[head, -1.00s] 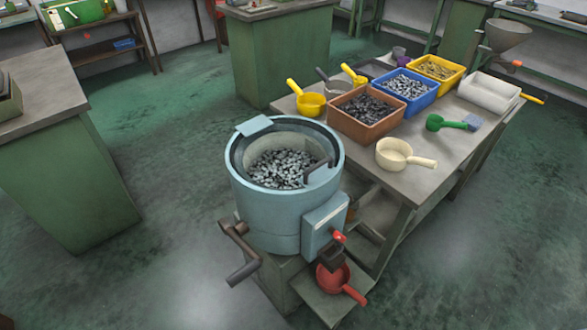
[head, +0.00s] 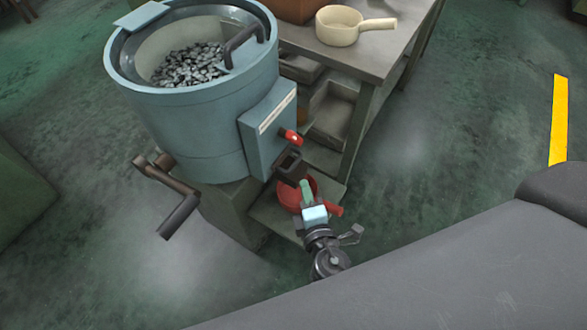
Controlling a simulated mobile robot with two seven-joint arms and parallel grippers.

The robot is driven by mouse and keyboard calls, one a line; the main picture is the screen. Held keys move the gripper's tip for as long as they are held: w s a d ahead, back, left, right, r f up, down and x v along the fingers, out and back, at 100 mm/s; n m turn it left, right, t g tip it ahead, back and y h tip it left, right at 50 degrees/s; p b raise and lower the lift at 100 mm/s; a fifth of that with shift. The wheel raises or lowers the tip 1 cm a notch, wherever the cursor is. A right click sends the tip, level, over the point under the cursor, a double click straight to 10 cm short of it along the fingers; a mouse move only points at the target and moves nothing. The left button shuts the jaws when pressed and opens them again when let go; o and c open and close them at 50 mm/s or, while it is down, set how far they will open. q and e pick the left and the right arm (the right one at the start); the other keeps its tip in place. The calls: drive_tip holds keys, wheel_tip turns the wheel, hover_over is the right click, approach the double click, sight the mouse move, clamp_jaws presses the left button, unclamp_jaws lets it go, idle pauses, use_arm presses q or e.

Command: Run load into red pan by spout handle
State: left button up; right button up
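The blue-grey drum machine (head: 190,125) stands at upper left, its open bowl holding many small metal pieces (head: 188,66). A white-labelled box on its side carries the red spout handle (head: 291,138), with the dark spout (head: 289,164) just below. The red pan (head: 287,196) sits on a low shelf under the spout, its handle (head: 336,211) pointing right. My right gripper (head: 305,190) is in front of the pan, below the spout and handle, and hides part of the pan. Its finger gap cannot be made out, nor whether it touches the pan. My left gripper is not in view.
A dark crank (head: 167,190) sticks out at the machine's lower left. A bench (head: 395,50) with a cream pan (head: 341,26) stands behind, with trays (head: 330,112) on its lower shelf. Green floor is free to the right, with a yellow stripe (head: 559,120).

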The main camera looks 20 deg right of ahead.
sight(295, 162)
drive_tip(key=shift+w+a+r+n+t, duration=0.3)
drive_tip(key=shift+w+r+n, duration=0.15)
drive_tip(key=shift+w, duration=0.35)
drive_tip(key=shift+x, duration=3.85)
clamp_jaws()
